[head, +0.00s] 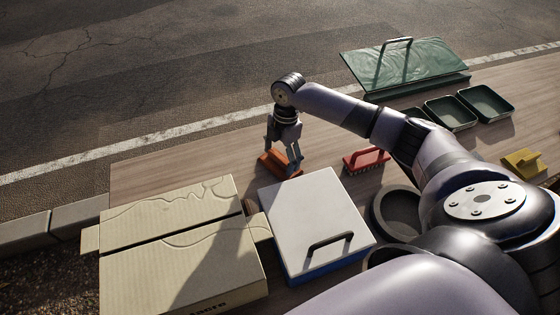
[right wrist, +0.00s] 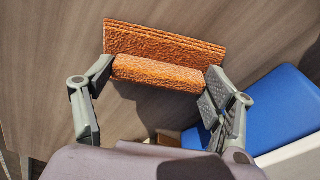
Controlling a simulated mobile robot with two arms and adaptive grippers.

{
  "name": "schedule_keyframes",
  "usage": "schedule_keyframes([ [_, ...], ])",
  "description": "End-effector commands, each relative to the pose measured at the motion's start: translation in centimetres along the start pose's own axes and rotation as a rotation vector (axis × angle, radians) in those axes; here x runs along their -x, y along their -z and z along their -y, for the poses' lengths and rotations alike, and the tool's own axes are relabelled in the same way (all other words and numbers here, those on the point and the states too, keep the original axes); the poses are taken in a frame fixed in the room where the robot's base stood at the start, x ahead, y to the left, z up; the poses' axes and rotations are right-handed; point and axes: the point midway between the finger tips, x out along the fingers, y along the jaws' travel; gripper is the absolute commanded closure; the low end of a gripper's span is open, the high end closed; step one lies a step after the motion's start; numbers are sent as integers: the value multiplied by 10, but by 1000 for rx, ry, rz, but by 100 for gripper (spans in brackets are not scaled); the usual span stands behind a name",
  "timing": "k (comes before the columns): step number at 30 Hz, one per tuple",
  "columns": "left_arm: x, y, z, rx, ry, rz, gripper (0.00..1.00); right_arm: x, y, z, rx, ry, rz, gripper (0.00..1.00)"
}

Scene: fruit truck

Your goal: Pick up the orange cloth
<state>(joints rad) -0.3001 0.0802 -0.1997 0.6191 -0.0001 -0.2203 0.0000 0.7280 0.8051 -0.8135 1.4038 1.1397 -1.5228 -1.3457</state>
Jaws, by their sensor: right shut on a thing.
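The orange cloth (head: 273,164) is at the far side of the wooden table, just beyond the white-lidded box. In the right wrist view the cloth (right wrist: 165,42) is rough and folded, with a raised fold between the fingers. My right gripper (head: 284,156) points down over it. Its two fingertips (right wrist: 160,73) are at opposite ends of the raised fold, shut on the cloth. I cannot tell whether the cloth touches the table. My left gripper is not in view.
A blue box with a white lid (head: 305,215) and a cardboard box (head: 180,260) stand nearer. A red brush (head: 366,160), a dark round bowl (head: 398,212), green trays (head: 450,113), a green lidded box (head: 410,62) and a yellow item (head: 522,162) are to the right. Table left of the cloth is clear.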

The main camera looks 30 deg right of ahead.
Motion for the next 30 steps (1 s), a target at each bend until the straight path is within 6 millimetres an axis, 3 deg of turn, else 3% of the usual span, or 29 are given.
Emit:
schedule_keyframes([
  [8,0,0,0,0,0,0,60,4,0,0,0,-2,0,55],
  [14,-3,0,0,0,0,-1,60,26,2,-1,1,-4,1,55],
  [30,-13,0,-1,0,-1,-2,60,165,20,-1,0,-5,0,55],
])
